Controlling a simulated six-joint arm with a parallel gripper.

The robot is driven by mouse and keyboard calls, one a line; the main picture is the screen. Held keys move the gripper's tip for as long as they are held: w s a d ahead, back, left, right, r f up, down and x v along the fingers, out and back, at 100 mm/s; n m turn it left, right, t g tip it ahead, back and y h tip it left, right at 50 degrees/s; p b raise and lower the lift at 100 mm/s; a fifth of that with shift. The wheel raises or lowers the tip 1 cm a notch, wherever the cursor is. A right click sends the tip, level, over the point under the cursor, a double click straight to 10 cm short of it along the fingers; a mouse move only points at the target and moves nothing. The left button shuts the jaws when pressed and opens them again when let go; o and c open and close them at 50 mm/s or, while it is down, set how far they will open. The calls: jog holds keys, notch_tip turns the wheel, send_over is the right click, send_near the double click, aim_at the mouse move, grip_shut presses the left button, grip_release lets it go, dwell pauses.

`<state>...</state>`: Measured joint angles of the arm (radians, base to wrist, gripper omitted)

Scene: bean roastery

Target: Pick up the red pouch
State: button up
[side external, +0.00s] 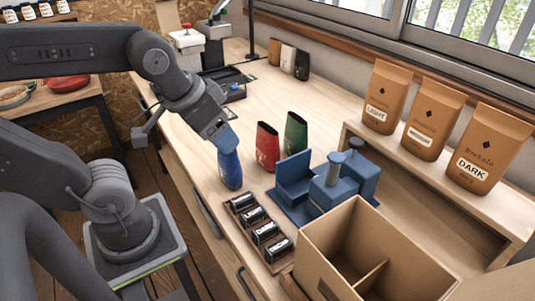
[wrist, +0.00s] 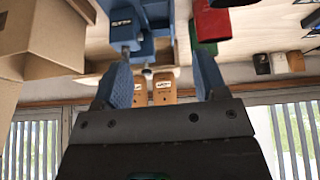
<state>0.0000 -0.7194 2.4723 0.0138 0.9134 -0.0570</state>
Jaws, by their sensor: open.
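The red pouch (side external: 267,148) stands upright on the bench, between a blue pouch (side external: 230,170) and a green pouch (side external: 294,136). My gripper (side external: 222,134) is above the bench, left of the red pouch and over the blue pouch's top. Its blue fingers partly overlap the blue pouch in the side view; I cannot tell whether they touch it. In the wrist view my gripper (wrist: 160,78) is open with nothing visible between its fingers. The red pouch (wrist: 209,24) shows there above the right finger, outside the gap.
A blue fixture (side external: 292,180) with knobbed blocks stands right of the pouches. A rack (side external: 240,205) of small dark containers and an open divided cardboard box (side external: 335,225) are in front. Brown bags (side external: 430,118) stand on a shelf.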

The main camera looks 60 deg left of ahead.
jog(key=w+a+r+n+g+y, duration=0.2)
jog(key=w+a+n+g, duration=0.1)
jog(key=w+n, duration=0.55)
jog(key=n+g+y, duration=0.3)
jog(key=n, duration=0.7)
send_near(269, 129)
jog(key=shift+m+h, duration=0.25)
jog(key=shift+h, duration=0.05)
jog(key=x, duration=1.1)
jog(key=shift+a+r, duration=0.15)
jog(key=shift+a, duration=0.1)
grip_shut()
